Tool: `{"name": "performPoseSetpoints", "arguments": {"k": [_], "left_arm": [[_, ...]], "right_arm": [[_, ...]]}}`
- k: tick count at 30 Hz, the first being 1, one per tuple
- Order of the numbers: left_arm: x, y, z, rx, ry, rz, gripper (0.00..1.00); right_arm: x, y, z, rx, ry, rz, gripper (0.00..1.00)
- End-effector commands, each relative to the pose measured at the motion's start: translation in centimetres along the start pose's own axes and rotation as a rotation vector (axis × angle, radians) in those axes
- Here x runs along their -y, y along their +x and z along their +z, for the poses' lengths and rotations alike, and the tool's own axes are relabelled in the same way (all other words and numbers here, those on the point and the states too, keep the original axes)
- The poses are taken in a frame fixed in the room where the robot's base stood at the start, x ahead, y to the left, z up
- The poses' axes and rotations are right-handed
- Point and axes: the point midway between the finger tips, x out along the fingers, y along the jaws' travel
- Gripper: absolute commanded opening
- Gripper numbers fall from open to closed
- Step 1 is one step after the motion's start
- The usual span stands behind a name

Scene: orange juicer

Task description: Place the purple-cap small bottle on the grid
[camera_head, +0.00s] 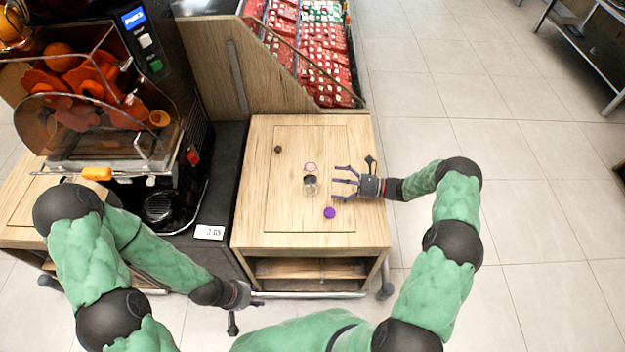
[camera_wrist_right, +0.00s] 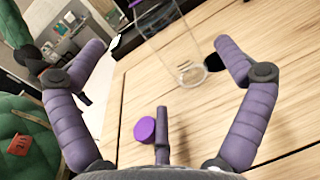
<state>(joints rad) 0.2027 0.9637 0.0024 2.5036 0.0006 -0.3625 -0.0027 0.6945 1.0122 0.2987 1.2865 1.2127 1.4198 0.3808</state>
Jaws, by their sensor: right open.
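A clear bottle (camera_head: 311,189) with a purple rim at its top stands on the wooden cabinet top; it also shows in the right wrist view (camera_wrist_right: 178,48). A purple round cap (camera_head: 329,212) is nearer the front edge and shows in the right wrist view (camera_wrist_right: 145,129); I cannot tell whether a small bottle is under it. My right gripper (camera_head: 337,182) is open and empty, its fingers spread just right of the clear bottle. My left gripper (camera_head: 252,295) is low, in front of the cabinet; its jaws are unclear. A dark round grating (camera_head: 158,207) is at the juicer's base.
The juicer (camera_head: 135,60) with oranges and peels stands at the left. A small dark object (camera_head: 278,149) lies at the cabinet's back left. A black piece (camera_wrist_right: 214,62) is beside the clear bottle. The wooden top (camera_head: 265,215) is otherwise clear. Red packages (camera_head: 320,50) fill a bin behind.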

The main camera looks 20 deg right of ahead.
Motion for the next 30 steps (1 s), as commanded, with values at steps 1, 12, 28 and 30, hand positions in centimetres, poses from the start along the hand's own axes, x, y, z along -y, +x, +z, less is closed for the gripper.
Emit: {"name": "performPoseSetpoints", "arguments": {"k": [1,12,28,30], "left_arm": [[0.0,0.1,0.0,0.000,0.000,0.000,0.40],[0.2,0.5,0.0,0.000,0.000,0.000,0.40],[0.4,1.2,-0.1,0.000,0.000,0.000,0.40],[0.4,1.2,-0.1,0.000,0.000,0.000,0.40]], "right_arm": [[-0.1,0.9,-0.1,0.000,0.000,0.004,1.00],[-0.1,4.4,-0.2,-0.002,0.000,0.003,1.00],[-0.2,9.0,-0.5,-0.002,0.000,0.002,1.00],[-0.2,9.0,-0.5,-0.002,0.000,0.002,1.00]]}}
